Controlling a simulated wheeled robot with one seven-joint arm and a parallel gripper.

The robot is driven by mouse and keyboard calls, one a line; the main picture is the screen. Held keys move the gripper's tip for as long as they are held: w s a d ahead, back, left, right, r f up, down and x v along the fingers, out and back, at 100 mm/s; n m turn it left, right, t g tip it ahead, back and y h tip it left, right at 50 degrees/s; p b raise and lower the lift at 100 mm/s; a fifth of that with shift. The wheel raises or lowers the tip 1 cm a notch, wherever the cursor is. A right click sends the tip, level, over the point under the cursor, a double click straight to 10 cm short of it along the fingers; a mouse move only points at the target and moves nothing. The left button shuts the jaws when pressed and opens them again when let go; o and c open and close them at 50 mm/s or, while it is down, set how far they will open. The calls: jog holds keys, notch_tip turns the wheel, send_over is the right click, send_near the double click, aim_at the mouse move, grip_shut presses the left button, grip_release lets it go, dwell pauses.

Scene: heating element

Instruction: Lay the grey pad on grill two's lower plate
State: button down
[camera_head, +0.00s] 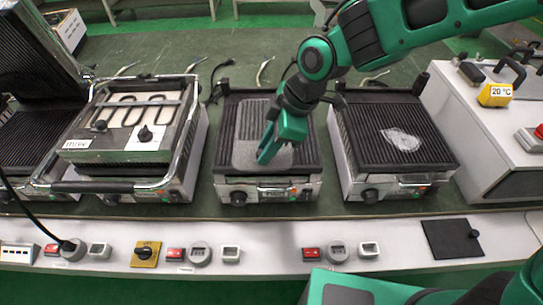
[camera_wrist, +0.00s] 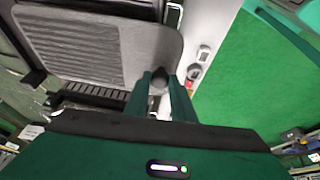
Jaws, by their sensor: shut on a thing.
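The grey pad (camera_head: 250,125) is a flat ribbed sheet with rounded corners, over the left part of the lower plate (camera_head: 308,150) of the middle open grill. My gripper (camera_head: 268,156) reaches down at the pad's near right part. In the wrist view the pad (camera_wrist: 85,45) fills the upper left, and my gripper (camera_wrist: 160,83) is shut on the small dark knob (camera_wrist: 158,76) at its corner. The pad looks roughly level. I cannot tell whether it touches the plate or hangs just above it. The middle grill's number is not readable.
A closed grill labelled three (camera_head: 130,125) stands to the left. An open grill (camera_head: 385,115) to the right has a clear, crumpled patch (camera_head: 400,139) on its plate. A white box (camera_head: 500,125) stands far right.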

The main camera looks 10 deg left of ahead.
jog(key=shift+w+d+f, duration=0.35)
jog(key=shift+d, duration=0.05)
jog(key=shift+f, duration=2)
jog(key=c, duration=1.5)
grip_release()
jog(key=shift+r, duration=0.1)
jog(key=v, duration=1.2)
